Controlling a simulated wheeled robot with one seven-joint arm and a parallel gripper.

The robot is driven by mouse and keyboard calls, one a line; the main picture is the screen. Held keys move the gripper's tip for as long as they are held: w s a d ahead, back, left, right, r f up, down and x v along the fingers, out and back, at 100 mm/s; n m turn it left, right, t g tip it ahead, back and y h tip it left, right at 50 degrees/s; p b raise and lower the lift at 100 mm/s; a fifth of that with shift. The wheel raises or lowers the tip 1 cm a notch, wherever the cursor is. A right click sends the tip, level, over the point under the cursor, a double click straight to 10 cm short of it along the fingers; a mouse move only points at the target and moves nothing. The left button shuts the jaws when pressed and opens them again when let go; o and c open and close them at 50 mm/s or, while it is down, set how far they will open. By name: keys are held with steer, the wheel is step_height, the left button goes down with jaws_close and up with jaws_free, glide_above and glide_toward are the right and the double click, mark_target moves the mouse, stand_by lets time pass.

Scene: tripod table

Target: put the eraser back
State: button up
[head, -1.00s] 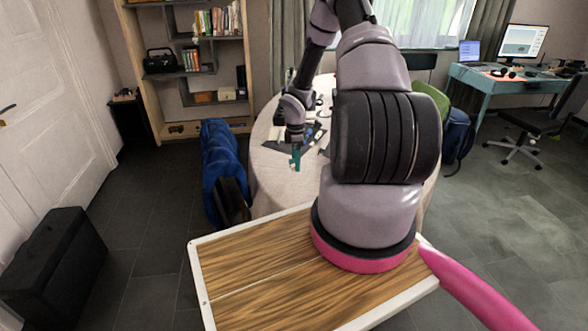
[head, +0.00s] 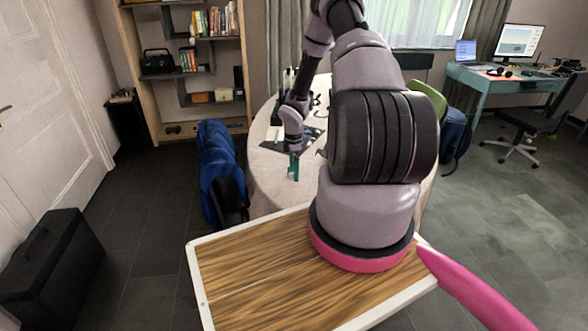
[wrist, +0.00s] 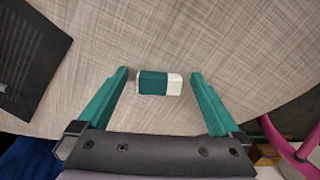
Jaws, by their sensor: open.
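The eraser (wrist: 154,83) is a small block, green in the middle with white ends. In the wrist view it lies on the pale table (wrist: 190,35), near the table's edge. My gripper (wrist: 159,74) is open, with one green finger to the left of the eraser and one to the right, a gap on each side. The eraser lies level with the fingertips in the picture; the height between them is hard to tell. In the head view my gripper (head: 294,166) points down over the near left part of the table, and the eraser cannot be made out.
A dark flat mat (wrist: 28,55) lies on the table at the upper left of the wrist view. In the head view a dark mat with small items (head: 306,138) lies beyond my gripper. A blue bag (head: 218,165) stands left of the table.

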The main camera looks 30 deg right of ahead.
step_height(320, 180, up, 12)
steer(key=shift+r, duration=0.2)
steer(key=s+a+r+m+t+h, duration=0.1)
steer(key=s+a+r+m, duration=0.15)
steer(key=r, duration=0.65)
steer(key=s+a+r+m+t, duration=0.15)
steer(key=r+m, duration=0.25)
steer(key=r, duration=0.6)
steer(key=s+a+r+m+h, duration=0.1)
steer(key=s+a+r+m, duration=0.15)
steer(key=r, duration=0.65)
steer(key=s+a+r+m+t+y, duration=0.2)
steer(key=s+a+r+m, duration=0.3)
steer(key=s, duration=0.5)
steer(key=s+a+r+m+t+y, duration=0.2)
steer(key=s+a+r+m, duration=0.3)
steer(key=s+r, duration=0.5)
steer(key=shift+s, duration=0.15)
steer(key=shift+t, duration=0.35)
